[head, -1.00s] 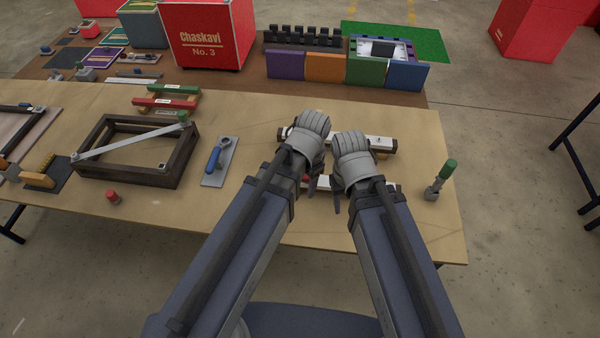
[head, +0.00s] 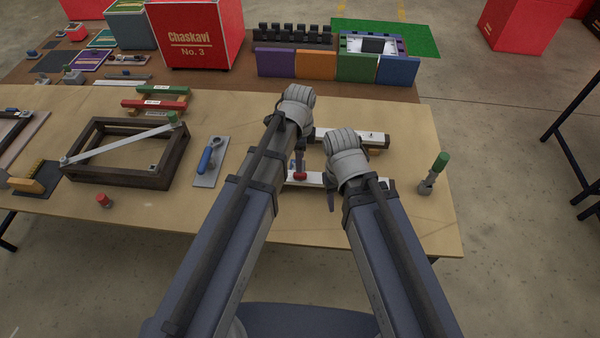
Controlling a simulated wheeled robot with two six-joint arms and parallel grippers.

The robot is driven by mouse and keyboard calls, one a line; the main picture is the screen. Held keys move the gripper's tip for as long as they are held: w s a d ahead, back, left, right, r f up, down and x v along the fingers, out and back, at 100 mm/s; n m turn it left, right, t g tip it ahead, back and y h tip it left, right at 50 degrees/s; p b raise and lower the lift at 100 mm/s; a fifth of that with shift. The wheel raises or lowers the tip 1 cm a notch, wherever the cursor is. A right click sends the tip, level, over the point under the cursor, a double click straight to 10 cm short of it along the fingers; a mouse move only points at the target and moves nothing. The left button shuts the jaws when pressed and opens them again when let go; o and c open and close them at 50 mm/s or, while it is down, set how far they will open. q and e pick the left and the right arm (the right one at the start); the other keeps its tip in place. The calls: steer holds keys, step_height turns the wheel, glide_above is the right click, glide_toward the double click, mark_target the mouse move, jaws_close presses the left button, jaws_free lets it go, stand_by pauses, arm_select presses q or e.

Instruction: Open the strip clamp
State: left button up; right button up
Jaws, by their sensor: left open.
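The strip clamp seems to be the fixture between my arms, with a white near strip (head: 313,179), a red knob (head: 300,176) on it and a white far strip (head: 366,138) on wooden blocks. My arms hide much of it. My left gripper (head: 299,160) is open, its dark fingers pointing down just above and behind the red knob; I cannot tell whether they touch it. My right gripper (head: 331,197) hangs over the right part of the near strip, its fingers largely hidden by my own wrist.
A dark wooden frame (head: 82,183) with a diagonal bar and a blue-handled tool (head: 209,162) lie to the left. A green-topped clamp (head: 437,168) stands at the right.

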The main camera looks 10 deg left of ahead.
arm_select(q)
step_height(320, 180, down, 7)
steer(key=b, duration=0.6)
steer(key=shift+r, duration=0.15)
jaws_close()
stand_by(1.0)
